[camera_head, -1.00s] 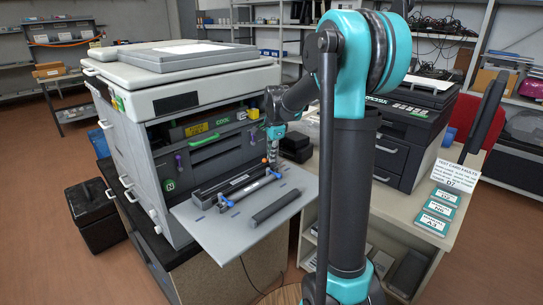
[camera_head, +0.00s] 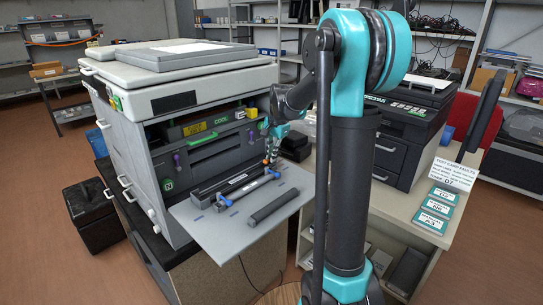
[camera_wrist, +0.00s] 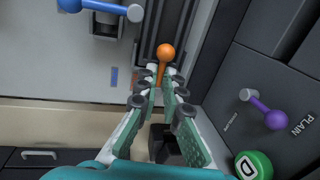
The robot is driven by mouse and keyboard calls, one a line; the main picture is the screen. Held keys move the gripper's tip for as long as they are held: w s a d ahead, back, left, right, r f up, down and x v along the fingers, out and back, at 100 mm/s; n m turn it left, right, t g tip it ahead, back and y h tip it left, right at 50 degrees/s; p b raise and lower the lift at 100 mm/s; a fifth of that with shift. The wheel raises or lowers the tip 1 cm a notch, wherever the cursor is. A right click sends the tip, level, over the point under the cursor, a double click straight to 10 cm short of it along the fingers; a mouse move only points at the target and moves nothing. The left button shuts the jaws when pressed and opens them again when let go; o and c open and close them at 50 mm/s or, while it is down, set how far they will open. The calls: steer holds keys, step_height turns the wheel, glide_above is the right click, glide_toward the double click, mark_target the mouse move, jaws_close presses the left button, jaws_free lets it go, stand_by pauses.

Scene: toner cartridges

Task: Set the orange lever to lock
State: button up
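The orange lever (camera_wrist: 165,52) has a round knob on a short stem and sits at the tip end of my gripper (camera_wrist: 161,84) in the wrist view. The two green fingers stand on either side of the stem with a small gap between them, and I see no clear contact. In the head view my gripper (camera_head: 272,150) is at the right end of the printer's open front, and the orange lever (camera_head: 265,162) is a tiny spot by the fingertips. Its lock marking is not readable.
A blue lever (camera_wrist: 95,6) is at upper left. The printer's fold-down tray (camera_head: 225,235) holds dark cartridges and blue-handled parts.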

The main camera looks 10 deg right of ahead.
steer(key=shift+o, duration=0.6)
step_height(320, 180, up, 12)
steer(key=s+d, duration=0.1)
steer(key=s, duration=0.1)
steer(key=shift+d, duration=0.2)
steer(key=shift+f, duration=0.15)
